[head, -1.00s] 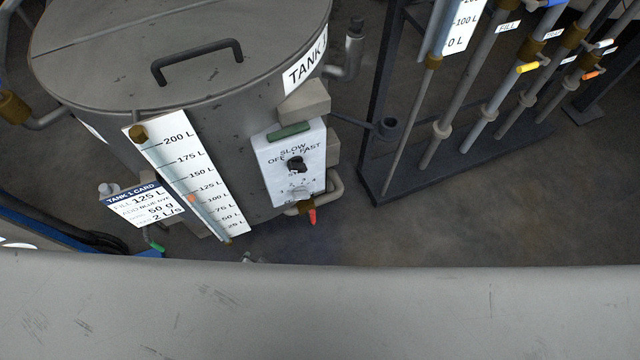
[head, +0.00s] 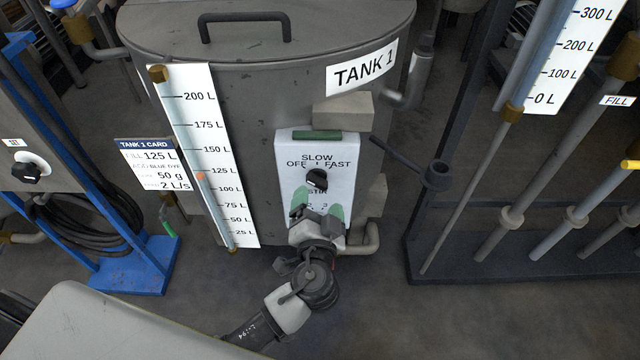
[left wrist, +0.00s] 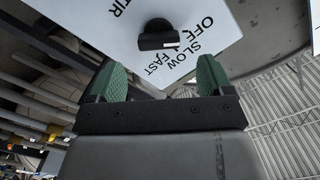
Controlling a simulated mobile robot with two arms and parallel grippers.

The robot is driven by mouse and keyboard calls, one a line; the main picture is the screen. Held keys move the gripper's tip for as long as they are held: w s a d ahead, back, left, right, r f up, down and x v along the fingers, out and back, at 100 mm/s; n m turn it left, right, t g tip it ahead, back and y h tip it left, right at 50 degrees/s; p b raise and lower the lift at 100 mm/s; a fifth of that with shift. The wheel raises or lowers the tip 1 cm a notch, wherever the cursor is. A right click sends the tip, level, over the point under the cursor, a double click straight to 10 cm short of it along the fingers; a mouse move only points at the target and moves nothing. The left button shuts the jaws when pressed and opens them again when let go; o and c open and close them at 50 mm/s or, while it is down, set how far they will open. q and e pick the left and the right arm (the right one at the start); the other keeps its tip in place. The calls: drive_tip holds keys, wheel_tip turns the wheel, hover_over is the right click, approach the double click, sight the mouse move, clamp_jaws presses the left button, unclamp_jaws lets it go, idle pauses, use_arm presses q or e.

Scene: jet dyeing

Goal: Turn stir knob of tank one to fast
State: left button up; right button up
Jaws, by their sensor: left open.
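The tank one stir knob (head: 317,180) is a black knob on a white panel (head: 290,160) on the front of the grey tank (head: 260,95). The panel reads OFF at left, SLOW at top and FAST at right. I cannot tell for sure which label the knob points to. My left gripper (head: 318,203) is open, its green fingers just below the knob in the head view. In the left wrist view the knob (left wrist: 158,35) lies beyond the gap between the green fingertips (left wrist: 162,75), with nothing between them. My right gripper is not in view.
A level gauge (head: 215,150) and the tank 1 card (head: 150,165) are left of the panel. A grey block (head: 343,112) sits above it. A dark pipe rack (head: 480,262) stands right, and a blue frame (head: 135,268) with a hose stands left.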

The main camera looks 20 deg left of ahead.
sight(319, 185)
use_arm(q)
drive_tip(key=shift+x, duration=2.8)
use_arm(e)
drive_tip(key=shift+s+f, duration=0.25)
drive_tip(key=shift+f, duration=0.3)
use_arm(q)
drive_tip(key=shift+f, duration=0.1)
drive_tip(key=c, duration=0.9)
